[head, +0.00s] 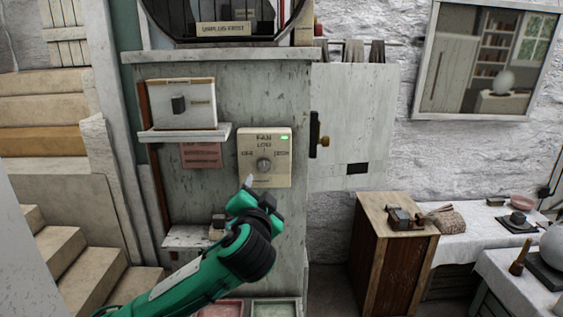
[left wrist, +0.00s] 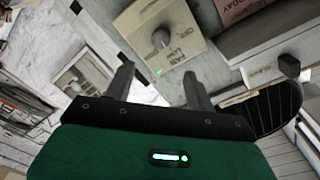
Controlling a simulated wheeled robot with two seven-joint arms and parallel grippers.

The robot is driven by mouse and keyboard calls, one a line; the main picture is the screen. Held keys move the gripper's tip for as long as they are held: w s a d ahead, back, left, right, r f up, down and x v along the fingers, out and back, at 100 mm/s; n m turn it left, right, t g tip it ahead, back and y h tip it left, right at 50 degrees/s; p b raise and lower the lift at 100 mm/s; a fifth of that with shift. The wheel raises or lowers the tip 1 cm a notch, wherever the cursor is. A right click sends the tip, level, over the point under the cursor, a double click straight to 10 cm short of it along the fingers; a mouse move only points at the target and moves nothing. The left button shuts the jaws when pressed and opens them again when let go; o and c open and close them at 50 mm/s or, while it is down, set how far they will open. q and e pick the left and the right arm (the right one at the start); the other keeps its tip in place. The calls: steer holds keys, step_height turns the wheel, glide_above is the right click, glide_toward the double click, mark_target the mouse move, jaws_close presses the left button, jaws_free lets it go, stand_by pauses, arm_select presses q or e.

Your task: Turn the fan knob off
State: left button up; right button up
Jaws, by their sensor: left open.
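The fan panel (head: 283,172) is a cream plate on the worn grey-green cabinet front, lettered FAN, with OFF at left, LOW at top and a third label at right. A small green light glows at its upper right. Its round grey fan knob (head: 264,165) sits mid-panel; which label it points to is too small to tell. My left gripper (head: 256,190) is just below the knob, in front of the panel's lower edge. In the left wrist view its open, empty fingers stand apart, with the knob (left wrist: 161,39) beyond the gap, not touched. My right gripper is not in view.
A cabinet door (head: 352,120) hangs open at right. A wooden cabinet (head: 393,250) and cloth-covered tables stand lower right. Stone steps are at left.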

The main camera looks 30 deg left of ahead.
mark_target(265, 167)
arm_select(q)
steer(key=p+x, duration=0.3)
steer(key=x, duration=0.3)
steer(key=p+x, duration=0.3)
steer(key=x, duration=0.3)
steer(key=shift+w+a+r, duration=0.1)
steer(key=shift+a+r, duration=0.1)
steer(key=shift+a, duration=0.1)
steer(key=shift+w+a+f, duration=0.15)
steer(key=shift+w+a, duration=0.1)
steer(key=shift+w, duration=0.3)
steer(key=shift+c, duration=0.3)
steer(key=c, duration=0.9)
steer(key=shift+f, duration=0.1)
steer(key=shift+c, duration=0.2)
